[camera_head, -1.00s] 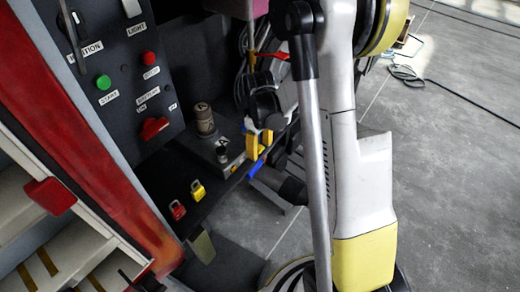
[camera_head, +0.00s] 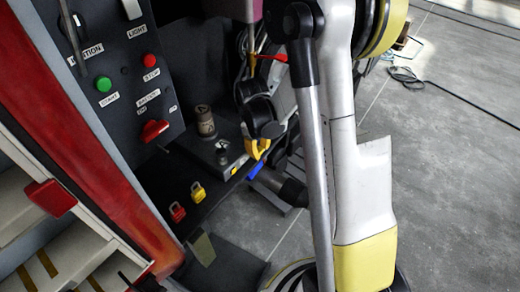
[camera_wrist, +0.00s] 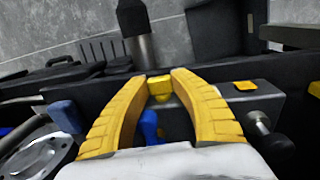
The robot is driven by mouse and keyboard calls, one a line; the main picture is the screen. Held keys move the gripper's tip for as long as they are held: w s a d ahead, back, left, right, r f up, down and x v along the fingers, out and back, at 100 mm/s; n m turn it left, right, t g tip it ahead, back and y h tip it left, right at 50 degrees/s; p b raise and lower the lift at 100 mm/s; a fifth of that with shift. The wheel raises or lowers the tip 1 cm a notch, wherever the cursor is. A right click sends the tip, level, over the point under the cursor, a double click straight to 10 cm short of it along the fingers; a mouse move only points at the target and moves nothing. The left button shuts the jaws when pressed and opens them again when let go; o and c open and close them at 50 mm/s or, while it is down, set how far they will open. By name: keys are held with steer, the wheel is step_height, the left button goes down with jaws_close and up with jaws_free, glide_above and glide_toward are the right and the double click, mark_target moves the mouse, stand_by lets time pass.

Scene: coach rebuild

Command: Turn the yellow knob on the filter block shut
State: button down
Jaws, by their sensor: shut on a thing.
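My gripper (camera_wrist: 158,78) has yellow fingers closed on a small yellow knob (camera_wrist: 159,90), which shows between the fingertips in the wrist view. The knob sits at the top of the grey filter block, whose bare side (camera_wrist: 268,103) shows to the right. A blue part (camera_wrist: 150,126) stands between the fingers, nearer the camera. In the head view my gripper (camera_head: 257,149) is at the right edge of the dark shelf, beside the grey block (camera_head: 236,168). The knob itself cannot be told from the yellow fingers there.
A yellow tab (camera_wrist: 245,86) lies on the block. A dark cylinder (camera_head: 205,121) stands behind it. Red (camera_head: 177,211) and yellow (camera_head: 198,192) padlock-like parts sit on the shelf front. A control panel (camera_head: 125,65) rises at left. Grey floor (camera_head: 440,190) is open at right.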

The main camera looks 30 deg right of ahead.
steer(key=h, duration=0.1)
steer(key=t+h, duration=0.1)
steer(key=h, duration=0.1)
steer(key=shift+s+a+f, duration=0.1)
steer(key=shift+a, duration=0.15)
steer(key=shift+t+h, duration=0.7)
steer(key=shift+h, duration=0.7)
steer(key=c, duration=1.1)
jaws_free()
steer(key=shift+f, duration=0.1)
steer(key=shift+o, duration=0.2)
